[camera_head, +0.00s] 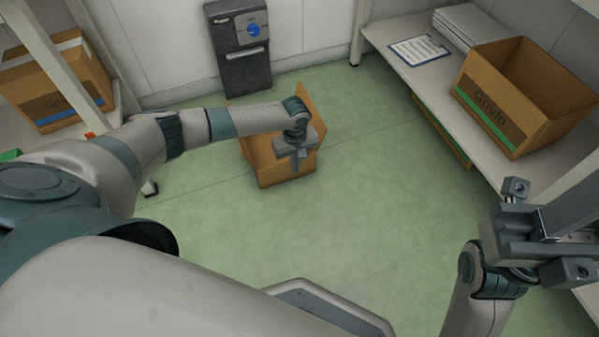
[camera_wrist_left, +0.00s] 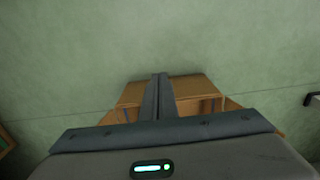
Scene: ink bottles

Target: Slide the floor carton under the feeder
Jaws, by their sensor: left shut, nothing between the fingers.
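The floor carton (camera_head: 276,178) is an open brown box on the green floor, in the middle of the head view, with flaps standing up. It lies a little in front of the feeder (camera_head: 241,50), a dark grey unit with a blue knob on the back wall. My left gripper (camera_head: 296,167) is shut and empty, pointing down at the carton's near side and hiding part of it. In the left wrist view the shut fingers (camera_wrist_left: 160,80) overlap the carton (camera_wrist_left: 195,89); I cannot tell whether they touch it. My right gripper (camera_head: 572,222) is at the lower right, its jaws unclear.
A shelf (camera_head: 395,75) on the right holds an open Grivlo carton (camera_head: 525,95), a clipboard (camera_head: 419,50) and a stack of white sheets (camera_head: 468,24). Another carton (camera_head: 55,85) stands on the left shelf. The floor (camera_head: 390,200) right of the floor carton is clear.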

